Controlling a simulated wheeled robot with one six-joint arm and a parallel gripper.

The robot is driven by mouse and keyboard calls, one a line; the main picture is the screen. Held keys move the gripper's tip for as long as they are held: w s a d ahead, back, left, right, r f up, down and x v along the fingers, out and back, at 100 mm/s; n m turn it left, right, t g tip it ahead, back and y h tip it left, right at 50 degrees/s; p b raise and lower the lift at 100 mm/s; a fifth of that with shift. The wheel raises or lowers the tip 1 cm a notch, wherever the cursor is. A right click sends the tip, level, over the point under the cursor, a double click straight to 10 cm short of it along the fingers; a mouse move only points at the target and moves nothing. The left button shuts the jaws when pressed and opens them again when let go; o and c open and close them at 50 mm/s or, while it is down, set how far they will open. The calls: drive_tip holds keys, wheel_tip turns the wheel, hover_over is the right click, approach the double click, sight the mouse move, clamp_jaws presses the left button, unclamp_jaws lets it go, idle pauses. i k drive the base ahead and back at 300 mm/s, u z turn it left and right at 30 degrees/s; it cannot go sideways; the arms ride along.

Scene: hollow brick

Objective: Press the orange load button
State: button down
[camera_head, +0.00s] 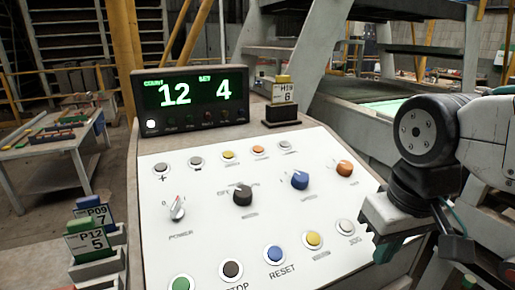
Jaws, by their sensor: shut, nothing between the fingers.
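The white sloped control panel (205,215) fills the middle of the head view. A small orange button (258,150) sits in its top row, between a yellow button (229,155) and a grey one (286,146). Its label is too small to read. My gripper (388,248) is shut and empty at the panel's right edge, right of and below the orange button in the picture. My gripper appears apart from the buttons.
Other knobs and a bottom row with a blue RESET button (275,254) share the panel. A display (193,97) reading 12 and 4 stands behind it, beside a card holder (282,112). Card slots (96,250) are at the left. A worktable (45,140) stands further left.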

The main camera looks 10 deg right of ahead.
sight(256, 149)
drive_tip(key=k, duration=1.65)
drive_tip(key=u, duration=0.85)
drive_tip(key=i, duration=1.5)
drive_tip(key=z, duration=0.5)
